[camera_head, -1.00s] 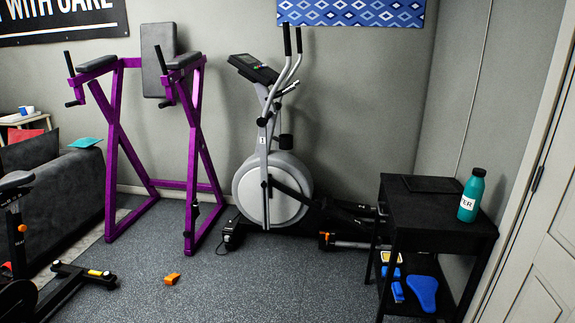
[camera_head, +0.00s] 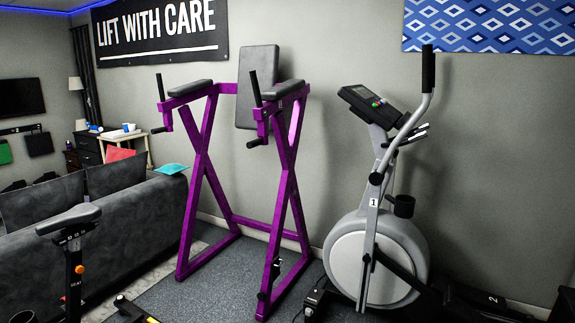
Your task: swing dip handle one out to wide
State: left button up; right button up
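The purple dip station (camera_head: 285,185) stands against the back wall, with a black back pad (camera_head: 257,85) and two arm pads. Its left arm (camera_head: 190,90) has a black upright grip (camera_head: 160,87) and a short lower black handle (camera_head: 160,130). Its right arm (camera_head: 283,90) has an upright grip (camera_head: 256,88) and a lower handle (camera_head: 255,143). I cannot tell which is dip handle one. Neither of my grippers is in view.
A grey elliptical trainer (camera_head: 375,255) stands close to the station's right. A dark sofa (camera_head: 130,225) and an exercise bike seat (camera_head: 68,218) are at the left. Some floor (camera_head: 215,275) shows clear before the station.

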aim_at(261, 141)
jog(key=i+j+u, duration=0.1)
jog(key=i+j, duration=0.5)
jog(key=i+j+z, duration=0.15)
jog(key=i+j, duration=0.25)
jog(key=i, duration=0.35)
jog(key=i+j+z, duration=0.1)
jog(key=i+j, duration=0.4)
jog(key=i, duration=0.2)
jog(key=i+j+z, duration=0.15)
jog(key=i+j, duration=0.4)
jog(key=i, duration=0.15)
